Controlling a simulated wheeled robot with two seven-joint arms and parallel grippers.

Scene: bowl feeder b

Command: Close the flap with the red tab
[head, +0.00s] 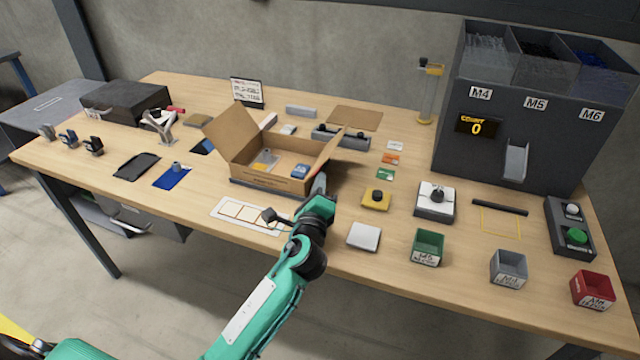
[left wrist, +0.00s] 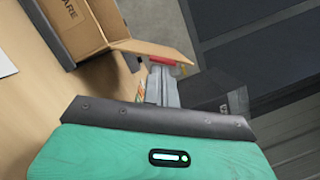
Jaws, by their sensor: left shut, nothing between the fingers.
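The open cardboard box (head: 277,183) sits mid-table with several small items inside. Its left flap (head: 228,130) and right flap (head: 327,152) stand up and lean outward. In the left wrist view the box (left wrist: 72,28) is at the top left, and one flap (left wrist: 155,49) sticks out over my fingertips. A red tab (left wrist: 161,61) shows under that flap's edge, right at my fingertips; whether they touch I cannot tell. My left gripper (head: 320,182) is shut and empty beside the box's right front corner. It also shows in the left wrist view (left wrist: 162,82). My right gripper is out of view.
A white-framed card (head: 250,215) lies before the box. A grey holder (head: 341,137) stands close behind the right flap. A yellow block (head: 377,198), a white pad (head: 364,236) and a green bin (head: 428,247) are to the right. The dark dispenser (head: 520,110) stands at the back right.

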